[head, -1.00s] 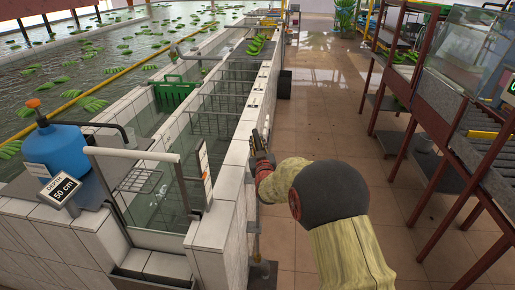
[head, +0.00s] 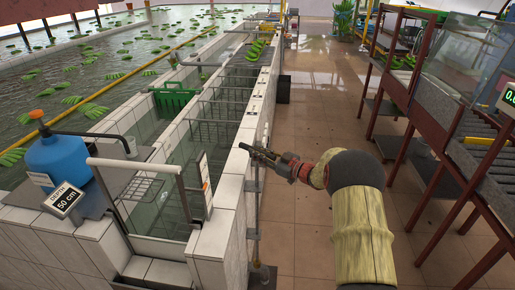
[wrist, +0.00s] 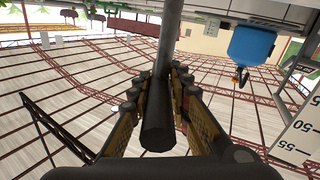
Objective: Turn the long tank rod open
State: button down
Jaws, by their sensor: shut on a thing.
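The long tank rod shows in the wrist view as a grey bar (wrist: 167,45) with a thick dark end (wrist: 157,132). It runs from the top middle down between the fingers of my gripper (wrist: 162,76). The fingers are closed against it on both sides. In the head view my gripper (head: 262,154) is beside the outer edge of the white tiled tank wall, pointing left toward it. The rod is hard to separate from the dark fingers there, and its far end cannot be made out.
The tiled tank wall (head: 232,190) runs along my left, with a vertical pipe (head: 256,215) on its outer side. A blue vessel (head: 60,160) and depth display (head: 63,200) stand at the left. Rust-red roller racks (head: 445,120) stand right. The tiled aisle (head: 320,115) between is clear.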

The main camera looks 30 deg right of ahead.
jog(key=n+g+y+p, duration=0.1)
jog(key=y, duration=0.1)
jog(key=n+g+y, duration=0.1)
jog(key=n+y, duration=0.1)
jog(key=shift+w+d+g+p, duration=0.1)
jog(key=shift+d+g+p, duration=0.05)
jog(key=shift+g+p, duration=0.25)
jog(key=shift+n+g+y+p, duration=0.3)
jog(key=shift+n+g+y, duration=0.9)
jog(key=shift+n+g, duration=0.1)
jog(key=shift+g, duration=0.4)
jog(key=c, duration=1.8)
grip_release()
jog(key=shift+o, duration=0.8)
jog(key=v, duration=1.1)
jog(key=shift+d+f, duration=0.2)
jog(key=shift+d, duration=0.2)
